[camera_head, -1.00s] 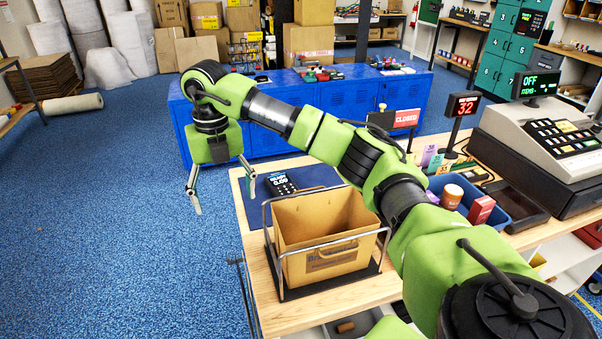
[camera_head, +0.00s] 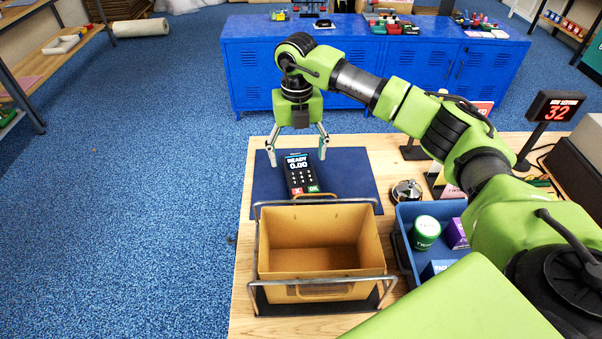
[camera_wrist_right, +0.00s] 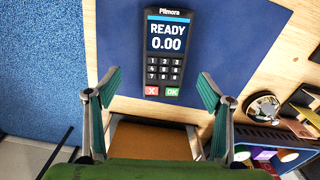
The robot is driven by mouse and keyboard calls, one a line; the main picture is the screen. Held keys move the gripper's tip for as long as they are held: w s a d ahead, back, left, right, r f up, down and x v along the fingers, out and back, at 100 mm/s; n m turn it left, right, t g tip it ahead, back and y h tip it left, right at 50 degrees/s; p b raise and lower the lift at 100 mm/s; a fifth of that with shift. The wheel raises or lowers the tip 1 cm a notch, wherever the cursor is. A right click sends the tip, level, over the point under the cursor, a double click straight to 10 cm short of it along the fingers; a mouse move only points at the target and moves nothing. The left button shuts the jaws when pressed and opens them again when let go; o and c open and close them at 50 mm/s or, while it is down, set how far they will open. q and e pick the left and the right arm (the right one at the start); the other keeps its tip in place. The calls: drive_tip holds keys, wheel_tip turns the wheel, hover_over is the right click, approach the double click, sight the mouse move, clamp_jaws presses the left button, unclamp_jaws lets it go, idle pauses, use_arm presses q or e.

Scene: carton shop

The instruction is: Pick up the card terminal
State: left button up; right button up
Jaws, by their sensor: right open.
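The card terminal (camera_head: 299,174) is a dark keypad device with a lit screen reading "READY 0.00". It lies on a dark blue mat (camera_head: 345,181) on the wooden counter, behind the cardboard carton. My right gripper (camera_head: 297,158) is open and empty above it, fingers pointing down, one to each side of the terminal in the head view. In the right wrist view the terminal (camera_wrist_right: 167,54) is ahead of the open fingers (camera_wrist_right: 163,95), centred between them, with its red and green keys nearest. I see no contact. My left gripper is not in view.
An open carton (camera_head: 318,279) in a metal wire frame stands in front of the mat. A blue bin (camera_head: 403,222) with small tubs and boxes is to its right. A round metal bell (camera_head: 407,191) and a display stand (camera_head: 551,108) showing 32 are further right. Blue lockers (camera_head: 415,63) stand behind.

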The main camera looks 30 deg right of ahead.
sight(301, 173)
drive_tip(key=shift+s+d+f+p, duration=0.15)
drive_tip(key=shift+f+p, duration=0.1)
drive_tip(key=shift+f, duration=0.2)
drive_tip(key=shift+d+f+p, duration=0.15)
drive_tip(key=shift+f+p, duration=0.1)
drive_tip(key=shift+f, duration=0.2)
wheel_tip(301, 173, down, 4)
drive_tip(key=shift+d+r+p, duration=0.1)
drive_tip(key=shift+r+p, duration=0.1)
drive_tip(key=shift+p, duration=0.7)
drive_tip(key=shift+f, duration=0.5)
drive_tip(key=shift+r, duration=0.1)
drive_tip(key=c, duration=1.5)
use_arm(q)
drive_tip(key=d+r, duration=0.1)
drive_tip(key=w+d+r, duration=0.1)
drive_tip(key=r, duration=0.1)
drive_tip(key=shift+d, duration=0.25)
use_arm(e)
drive_tip(key=shift+r, duration=0.1)
drive_tip(key=shift+r, duration=0.35)
use_arm(q)
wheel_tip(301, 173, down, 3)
drive_tip(key=b, duration=0.3)
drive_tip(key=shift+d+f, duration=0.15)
use_arm(e)
wheel_tip(301, 173, up, 9)
